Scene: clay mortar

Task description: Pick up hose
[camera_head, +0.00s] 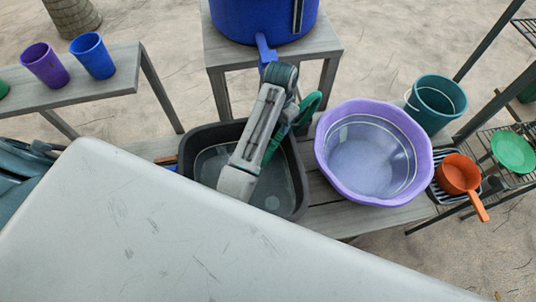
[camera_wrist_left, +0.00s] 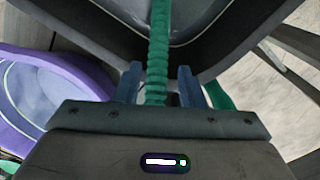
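The green ribbed hose (camera_wrist_left: 157,50) runs between the two blue fingers of my left gripper (camera_wrist_left: 161,88) in the left wrist view. The fingers stand apart with a gap beside the hose, clearest on the right. Another green stretch shows right of the fingers. In the head view a green loop of the hose (camera_head: 309,108) shows beside my left wrist, above the dark tub (camera_head: 298,178). My arm covers part of the tub, and the fingertips are hidden there. My right gripper is in neither view.
A purple basin (camera_head: 327,165) stands right of the tub on the bench. A blue barrel (camera_head: 235,22) stands behind on a stool. A teal bucket (camera_head: 436,112), orange pan (camera_head: 459,174) and green plate (camera_head: 514,152) are at right. Purple (camera_head: 45,66) and blue (camera_head: 93,57) cups stand at left.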

